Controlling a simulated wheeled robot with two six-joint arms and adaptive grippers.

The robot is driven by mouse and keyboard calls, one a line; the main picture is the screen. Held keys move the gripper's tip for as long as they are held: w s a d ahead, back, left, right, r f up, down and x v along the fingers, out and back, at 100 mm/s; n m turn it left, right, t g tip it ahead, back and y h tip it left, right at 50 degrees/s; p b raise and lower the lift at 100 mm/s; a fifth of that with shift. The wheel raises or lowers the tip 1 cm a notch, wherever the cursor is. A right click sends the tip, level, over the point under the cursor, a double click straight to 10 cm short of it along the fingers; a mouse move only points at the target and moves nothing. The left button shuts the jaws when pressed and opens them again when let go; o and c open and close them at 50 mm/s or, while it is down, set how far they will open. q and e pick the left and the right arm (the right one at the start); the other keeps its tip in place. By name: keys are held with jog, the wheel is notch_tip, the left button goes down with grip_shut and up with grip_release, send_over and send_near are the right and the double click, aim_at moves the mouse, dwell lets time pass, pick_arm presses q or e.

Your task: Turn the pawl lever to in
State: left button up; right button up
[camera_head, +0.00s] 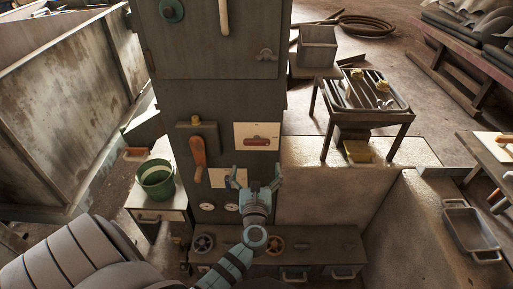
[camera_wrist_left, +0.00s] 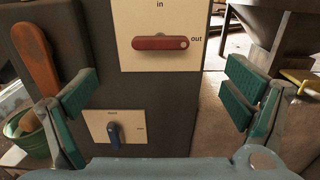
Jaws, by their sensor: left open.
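The pawl lever (camera_head: 262,141) is a short red handle on a white plate (camera_head: 242,130) on the front of the dark cabinet. In the left wrist view the pawl lever (camera_wrist_left: 160,43) lies level, with a pale dot at its right end. Its plate (camera_wrist_left: 135,15) reads "in" at the top and "out" at the right, and the dotted end points toward "out". My left gripper (camera_head: 253,178) is open and empty, below the lever in the head view. In the wrist view its green-padded fingers (camera_wrist_left: 160,95) are spread wide, with the lever above and between them, apart from both.
An orange handle (camera_head: 198,158) hangs left of the plate. A smaller plate with a dark blue knob (camera_wrist_left: 115,132) is below the lever. A green bucket (camera_head: 157,183) stands at left. The right side has a small table (camera_head: 370,118).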

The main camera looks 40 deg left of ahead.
aim_at(257, 144)
pick_arm(q)
jog(key=b+x, duration=0.1)
jog(key=x, duration=0.9)
jog(key=shift+w+a+f+b, duration=0.1)
jog(key=shift+w+a+b, duration=0.05)
jog(key=shift+b, duration=0.15)
jog(key=shift+c, duration=0.6)
jog(key=c, duration=1.1)
jog(key=shift+o, duration=0.2)
